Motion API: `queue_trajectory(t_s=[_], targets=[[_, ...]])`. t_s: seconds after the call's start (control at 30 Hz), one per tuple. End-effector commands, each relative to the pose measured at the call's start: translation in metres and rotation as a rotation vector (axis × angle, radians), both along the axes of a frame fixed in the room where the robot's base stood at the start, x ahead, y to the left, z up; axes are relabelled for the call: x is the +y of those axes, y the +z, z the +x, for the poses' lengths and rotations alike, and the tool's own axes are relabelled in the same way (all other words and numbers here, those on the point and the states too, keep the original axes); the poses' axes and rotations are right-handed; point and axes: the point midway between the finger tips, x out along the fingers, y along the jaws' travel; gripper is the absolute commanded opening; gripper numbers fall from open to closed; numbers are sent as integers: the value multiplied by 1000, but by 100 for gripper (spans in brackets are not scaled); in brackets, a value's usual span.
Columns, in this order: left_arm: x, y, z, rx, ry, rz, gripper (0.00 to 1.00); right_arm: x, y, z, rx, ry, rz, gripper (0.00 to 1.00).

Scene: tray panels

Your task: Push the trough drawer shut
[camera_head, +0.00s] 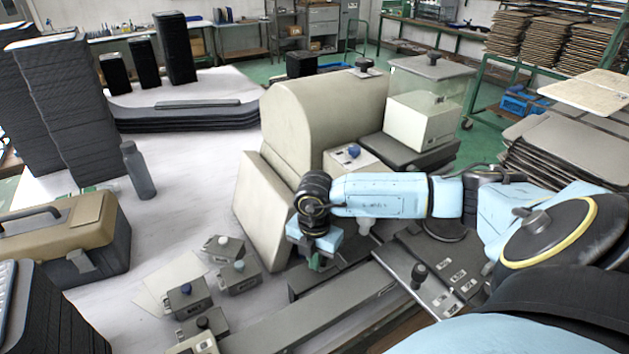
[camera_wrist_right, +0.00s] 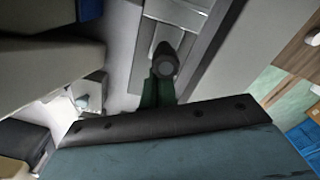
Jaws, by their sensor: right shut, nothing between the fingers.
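The trough drawer appears to be the long grey piece (camera_head: 345,292) low at the front of the beige machine (camera_head: 318,115); I cannot tell how far it stands out. My right gripper (camera_head: 316,264) points down beside the machine's lower front, just above the grey piece. Its green fingers (camera_wrist_right: 158,92) are together and empty in the wrist view. A dark round knob (camera_wrist_right: 165,64) shows just beyond the fingertips there, in front of a pale grey strip. Whether the fingers touch anything is unclear. My left gripper is out of view.
A black knob (camera_head: 419,272) stands on a labelled grey plate to the right. Several small grey boxes (camera_head: 188,300) lie at the front left. A tan toolbox (camera_head: 65,238) and a grey bottle (camera_head: 138,170) stand farther left. The white table between is largely free.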

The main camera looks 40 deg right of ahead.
Motion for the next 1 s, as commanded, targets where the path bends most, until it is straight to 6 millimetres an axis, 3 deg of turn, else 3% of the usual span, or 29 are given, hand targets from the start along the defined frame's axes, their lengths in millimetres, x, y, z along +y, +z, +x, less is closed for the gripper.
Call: queue_trajectory(t_s=[0.03,0.73,1.0], targets=[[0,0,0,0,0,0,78,-7,2,1,-3,-11,-9,0],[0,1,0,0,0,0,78,-18,3,1,-8,-15,-11,0],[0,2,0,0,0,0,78,-13,4,2,-7,-15,-10,0]])
